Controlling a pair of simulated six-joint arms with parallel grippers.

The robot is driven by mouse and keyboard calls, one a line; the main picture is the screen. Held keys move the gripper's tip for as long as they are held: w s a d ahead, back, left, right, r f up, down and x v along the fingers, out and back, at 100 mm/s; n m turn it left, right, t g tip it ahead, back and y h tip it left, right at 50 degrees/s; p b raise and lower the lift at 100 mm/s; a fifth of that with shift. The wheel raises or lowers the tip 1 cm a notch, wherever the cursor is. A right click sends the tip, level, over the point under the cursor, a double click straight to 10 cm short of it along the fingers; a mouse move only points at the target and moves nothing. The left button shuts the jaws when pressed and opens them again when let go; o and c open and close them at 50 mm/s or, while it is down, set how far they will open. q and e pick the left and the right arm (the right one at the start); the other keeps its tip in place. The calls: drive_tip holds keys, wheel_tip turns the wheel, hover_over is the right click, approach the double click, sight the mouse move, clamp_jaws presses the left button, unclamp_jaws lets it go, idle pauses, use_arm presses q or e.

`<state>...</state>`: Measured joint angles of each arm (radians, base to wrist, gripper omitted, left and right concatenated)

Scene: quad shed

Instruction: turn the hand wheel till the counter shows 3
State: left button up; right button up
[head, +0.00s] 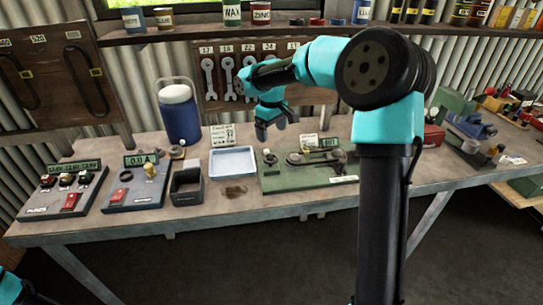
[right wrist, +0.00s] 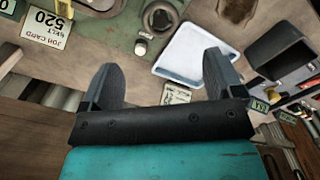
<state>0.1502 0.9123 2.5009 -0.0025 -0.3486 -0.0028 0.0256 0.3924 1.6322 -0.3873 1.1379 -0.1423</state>
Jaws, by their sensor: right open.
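A green machine base (head: 275,184) sits on the bench right of centre, with a counter display (head: 329,143) whose digits are too small to read. A round wheel-like part (head: 268,155) stands at its left end; it also shows near the top of the right wrist view (right wrist: 158,15). I cannot tell for sure that it is the hand wheel. My right gripper (head: 270,130) is open and empty, above the bench behind the machine's left end. In the right wrist view my right gripper's fingers (right wrist: 160,78) are wide apart. My left gripper is not in view.
A white tray (head: 233,161) lies left of the machine, with a black open box (head: 187,186) beyond it. A blue jug (head: 180,112) stands behind. A panel of spanners (head: 207,78) hangs at the back. A job card (right wrist: 48,28) stands by the machine.

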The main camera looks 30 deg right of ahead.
sight(272, 157)
wheel_tip(272, 157, down, 11)
drive_tip(key=shift+r, duration=0.2)
idle(0.3)
drive_tip(key=c, duration=0.9)
drive_tip(key=shift+n, duration=0.3)
drive_tip(key=n, duration=0.4)
drive_tip(key=shift+w+d+n, duration=0.1)
drive_tip(key=shift+n, duration=2.6)
